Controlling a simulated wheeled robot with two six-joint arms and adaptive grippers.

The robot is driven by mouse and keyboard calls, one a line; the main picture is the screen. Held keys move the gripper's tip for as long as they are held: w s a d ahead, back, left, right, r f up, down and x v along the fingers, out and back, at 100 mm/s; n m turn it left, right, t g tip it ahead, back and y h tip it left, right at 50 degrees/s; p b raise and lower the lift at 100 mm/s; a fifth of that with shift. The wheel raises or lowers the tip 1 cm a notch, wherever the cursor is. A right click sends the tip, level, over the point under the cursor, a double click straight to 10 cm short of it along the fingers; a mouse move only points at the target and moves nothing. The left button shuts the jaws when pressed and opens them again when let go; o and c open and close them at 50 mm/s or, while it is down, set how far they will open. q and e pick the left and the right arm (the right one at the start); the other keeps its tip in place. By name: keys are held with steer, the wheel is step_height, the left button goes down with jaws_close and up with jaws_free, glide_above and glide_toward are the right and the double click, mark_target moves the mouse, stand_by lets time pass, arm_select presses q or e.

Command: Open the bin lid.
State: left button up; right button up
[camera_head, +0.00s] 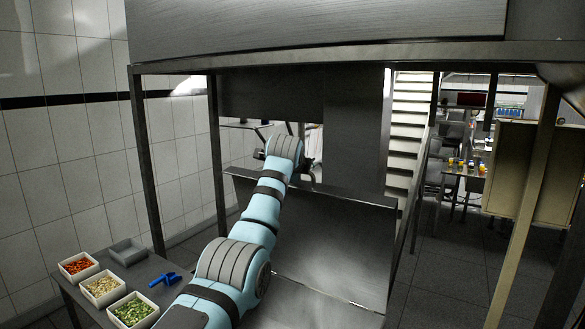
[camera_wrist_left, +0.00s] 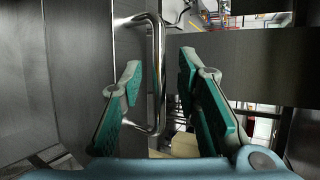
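A grey metal panel (camera_head: 335,240), which appears to be the bin's lid, stands in the middle of the head view. My left arm reaches up to its top edge, and my left gripper (camera_head: 309,166) there is small and partly hidden by the wrist. In the left wrist view, a shiny U-shaped bar handle (camera_wrist_left: 157,75) stands upright on a metal surface. My left gripper (camera_wrist_left: 162,62) is open, with one teal-padded finger on each side of the handle. Gaps show between the fingers and the bar. My right gripper is not in view.
A side table (camera_head: 88,309) at lower left holds several small food trays, an empty grey tray (camera_head: 127,251) and a blue scoop (camera_head: 165,279). Metal frame posts (camera_head: 146,160) stand around the panel. Stairs (camera_head: 405,130) and open floor (camera_head: 445,265) lie to the right.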

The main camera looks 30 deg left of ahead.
arm_select(q)
steer(key=v, duration=1.1)
steer(key=shift+f, duration=0.15)
